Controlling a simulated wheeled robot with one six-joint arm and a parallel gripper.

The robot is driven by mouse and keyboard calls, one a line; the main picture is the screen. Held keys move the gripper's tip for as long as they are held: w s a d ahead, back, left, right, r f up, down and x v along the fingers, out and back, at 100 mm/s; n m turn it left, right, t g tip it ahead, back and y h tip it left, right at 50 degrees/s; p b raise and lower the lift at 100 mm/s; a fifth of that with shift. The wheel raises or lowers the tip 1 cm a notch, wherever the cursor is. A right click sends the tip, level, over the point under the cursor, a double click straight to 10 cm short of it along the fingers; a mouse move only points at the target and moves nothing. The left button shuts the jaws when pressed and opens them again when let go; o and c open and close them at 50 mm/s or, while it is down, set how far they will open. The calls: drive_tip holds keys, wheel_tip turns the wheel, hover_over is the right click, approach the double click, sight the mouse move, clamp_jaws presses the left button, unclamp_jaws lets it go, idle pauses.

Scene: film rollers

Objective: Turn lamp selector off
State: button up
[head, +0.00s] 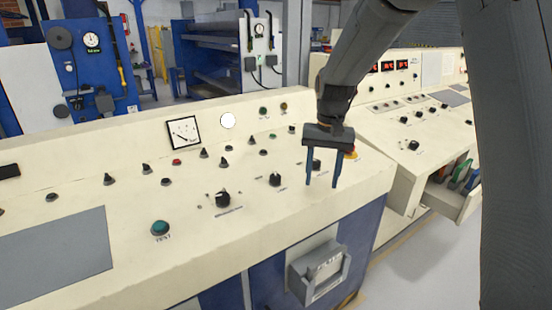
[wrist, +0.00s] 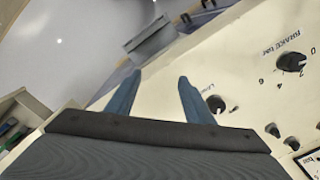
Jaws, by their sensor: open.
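A black rotary knob (head: 275,180) with a small label sits on the cream sloping console (head: 120,235). It also shows in the wrist view (wrist: 215,103), right of the fingers, where its label looks like "Lamp" but is blurred. I cannot read its pointer position. My gripper (head: 321,186) points down over the console's right end, to the right of this knob. Its two blue fingers are apart with nothing between them, and it also shows in the wrist view (wrist: 158,78). The fingers do not touch the knob.
A larger scaled knob (head: 222,198) sits to the left, marked like a brake dial in the wrist view (wrist: 292,62). A green button (head: 160,228) and gauge (head: 183,132) are farther left.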

wheel_tip(320, 180, up, 4)
drive_tip(key=p, duration=0.4)
hover_over(276, 176)
drive_tip(key=shift+s+d+f, duration=0.1)
drive_tip(key=shift+d+f, duration=0.1)
drive_tip(key=shift+d, duration=0.2)
drive_tip(key=shift+a+f+p, duration=0.2)
drive_tip(key=shift+f+p, duration=0.05)
drive_tip(key=shift+p, duration=0.05)
drive_tip(key=f+p, duration=0.2)
drive_tip(key=f, duration=0.5)
drive_tip(key=shift+a+f, duration=0.1)
drive_tip(key=shift+a, duration=0.1)
drive_tip(key=c, duration=1.1)
drive_tip(key=shift+o, duration=0.3)
